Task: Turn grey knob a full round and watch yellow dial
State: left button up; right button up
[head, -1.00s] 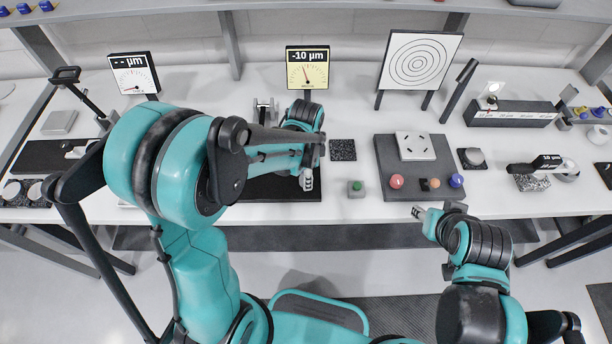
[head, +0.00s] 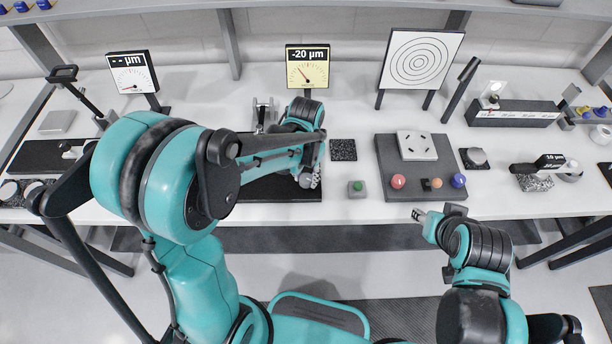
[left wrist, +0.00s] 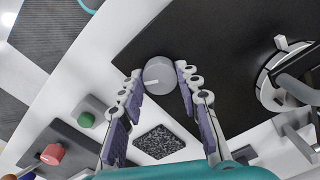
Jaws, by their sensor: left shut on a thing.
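The grey knob (left wrist: 158,75) with a pale line on its face sits between the fingertips of my left gripper (left wrist: 159,70) in the left wrist view. The left gripper is shut on it. In the head view my left arm hides most of this gripper (head: 309,178), at the right end of a black plate (head: 265,188). The yellow dial (head: 307,74) stands upright at the back of the table. Its display reads -20 µm. My right gripper (head: 420,215) hangs at the table's front edge, apart from everything; its jaws are too small to read.
Right of the knob are a speckled dark square (head: 343,150) and a green button box (head: 357,189). A grey board (head: 433,190) with coloured knobs lies farther right. A white dial (head: 132,74) and a ringed target (head: 421,57) stand at the back.

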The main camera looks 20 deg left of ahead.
aim_at(306, 178)
pick_arm(q)
jog(key=shift+n, duration=1.2)
jog(key=o, duration=1.2)
jog(key=shift+c, duration=0.2)
jog(key=shift+r, duration=0.1)
notch_tip(306, 178, up, 12)
